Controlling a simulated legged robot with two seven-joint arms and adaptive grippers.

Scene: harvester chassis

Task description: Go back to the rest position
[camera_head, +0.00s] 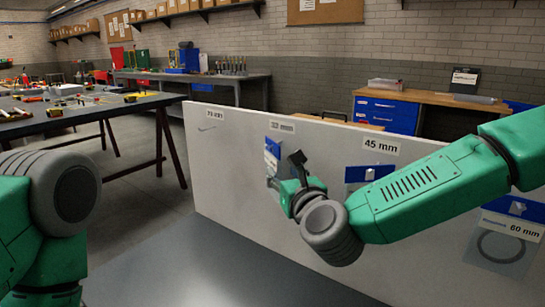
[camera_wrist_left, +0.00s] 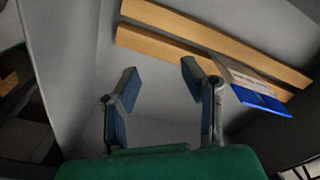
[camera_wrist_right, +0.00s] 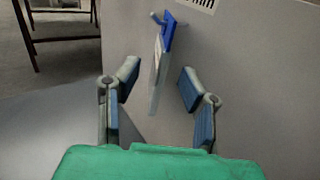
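My right gripper (camera_head: 295,160) is in front of the light panel, near the blue holder (camera_head: 273,152) under the second label. In the right wrist view my right gripper (camera_wrist_right: 155,85) is open, and a thin pale bag or card (camera_wrist_right: 156,75) hangs from a blue hook (camera_wrist_right: 168,32) beyond and between its fingers. I cannot tell whether they touch it. In the left wrist view my left gripper (camera_wrist_left: 158,85) is open with nothing between its fingers, over a grey surface. Its fingers are not in the head view; only part of my left arm shows at the left edge.
The upright panel (camera_head: 240,190) stands close in front, with a blue holder under the 45 mm label (camera_head: 380,146) and a ring on the 60 mm card (camera_head: 500,247). A tool-covered table (camera_head: 75,108) is at left. Wooden strips (camera_wrist_left: 210,35) and a blue item (camera_wrist_left: 262,102) lie near my left gripper.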

